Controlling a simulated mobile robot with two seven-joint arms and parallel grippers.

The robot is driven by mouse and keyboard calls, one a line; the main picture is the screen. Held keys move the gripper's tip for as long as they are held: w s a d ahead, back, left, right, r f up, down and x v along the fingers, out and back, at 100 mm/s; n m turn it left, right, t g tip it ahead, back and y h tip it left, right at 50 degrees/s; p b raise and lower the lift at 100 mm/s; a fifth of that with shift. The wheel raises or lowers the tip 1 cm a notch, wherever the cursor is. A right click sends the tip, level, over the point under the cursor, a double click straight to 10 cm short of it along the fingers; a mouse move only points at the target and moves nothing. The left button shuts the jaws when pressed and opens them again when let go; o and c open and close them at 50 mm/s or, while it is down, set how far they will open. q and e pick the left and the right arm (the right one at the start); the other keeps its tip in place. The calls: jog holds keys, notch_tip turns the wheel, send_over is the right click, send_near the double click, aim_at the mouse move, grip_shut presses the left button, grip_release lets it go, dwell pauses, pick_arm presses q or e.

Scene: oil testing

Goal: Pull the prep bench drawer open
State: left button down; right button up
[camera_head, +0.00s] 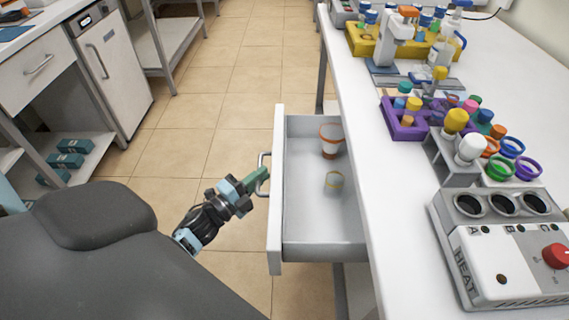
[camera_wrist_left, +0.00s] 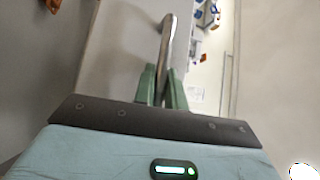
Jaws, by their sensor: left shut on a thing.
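The prep bench drawer (camera_head: 323,240) is pulled out from under the white bench top and stands open in the head view. My left gripper (camera_head: 260,176) is at the outer side of the drawer front, shut on the metal drawer handle (camera_head: 261,160). In the left wrist view the green fingers (camera_wrist_left: 163,88) close around the handle bar (camera_wrist_left: 167,45). My right gripper is in neither view.
The bench top (camera_head: 410,240) carries a heater block (camera_head: 505,255) with three wells, a purple tray (camera_head: 405,128) and a yellow rack (camera_head: 372,45). Tiled floor (camera_head: 215,130) is free left of the drawer. A cabinet (camera_head: 115,65) and a shelf with teal boxes (camera_head: 70,145) stand at the left.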

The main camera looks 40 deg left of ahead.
pick_arm(q)
jog(key=shift+s+a, duration=0.55)
jog(key=shift+a, duration=0.3)
jog(key=shift+s+a, duration=0.55)
jog(key=shift+a, duration=0.25)
jog(key=c, duration=1.7)
grip_release()
jog(key=v, duration=0.7)
jog(key=shift+s+b, duration=0.35)
jog(key=shift+s, duration=0.05)
